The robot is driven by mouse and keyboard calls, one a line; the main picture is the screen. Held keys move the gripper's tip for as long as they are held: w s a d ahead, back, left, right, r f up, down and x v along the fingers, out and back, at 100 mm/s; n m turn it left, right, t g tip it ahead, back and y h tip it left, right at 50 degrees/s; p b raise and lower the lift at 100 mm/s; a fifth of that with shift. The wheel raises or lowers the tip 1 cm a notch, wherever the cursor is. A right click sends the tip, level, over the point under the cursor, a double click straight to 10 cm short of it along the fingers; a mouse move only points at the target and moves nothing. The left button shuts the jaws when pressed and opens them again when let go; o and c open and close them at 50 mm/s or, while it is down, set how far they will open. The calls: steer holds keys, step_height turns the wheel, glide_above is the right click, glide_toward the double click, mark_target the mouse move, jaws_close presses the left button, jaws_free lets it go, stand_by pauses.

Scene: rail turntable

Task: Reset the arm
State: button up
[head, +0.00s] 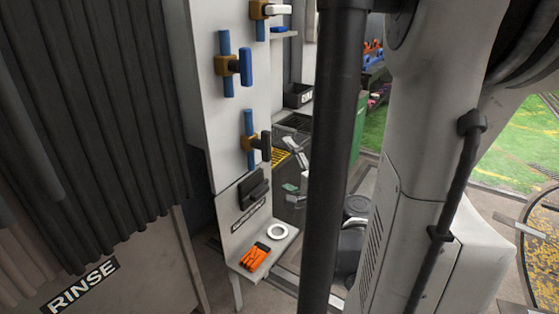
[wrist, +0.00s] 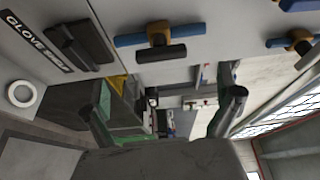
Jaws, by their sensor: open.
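My gripper (wrist: 165,112) shows in the wrist view with its two dark fingers wide apart. Nothing is held between them. The fingers point toward a cluttered background, with the white panel above them in the picture. In the head view my arm and a dark column fill the middle and right, and I cannot make out the gripper surely there.
A white panel (head: 230,130) carries blue bars with handles (head: 247,67). Below are a black holder (head: 253,190) and a shelf with an orange item (head: 256,257) and a white ring (head: 269,233). A dark ribbed curtain (head: 90,110) hangs left, above a RINSE sign (head: 80,285).

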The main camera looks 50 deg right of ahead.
steer(key=shift+s, duration=0.25)
stand_by(0.4)
steer(key=w+a+n+g+y, duration=0.1)
steer(key=w+a+n+y, duration=0.15)
steer(key=a, duration=0.45)
steer(key=w+a+f+n+g+y, duration=0.1)
steer(key=w+a+n+g+y, duration=0.1)
steer(key=w+a+n, duration=0.3)
steer(key=a+n+g+y, duration=0.1)
steer(key=a+n+y, duration=0.15)
steer(key=a, duration=0.55)
steer(key=s+a+f+n+g, duration=0.2)
steer(key=s+a+n+g, duration=0.35)
steer(key=a, duration=0.35)
steer(key=s+a+n+h, duration=0.1)
steer(key=s+n+h, duration=0.2)
steer(key=s+n, duration=0.3)
step_height(320, 180, up, 18)
steer(key=s+m+p, duration=0.1)
steer(key=p, duration=1.6)
steer(key=shift+s+r+g, duration=0.15)
steer(key=shift+g, duration=0.3)
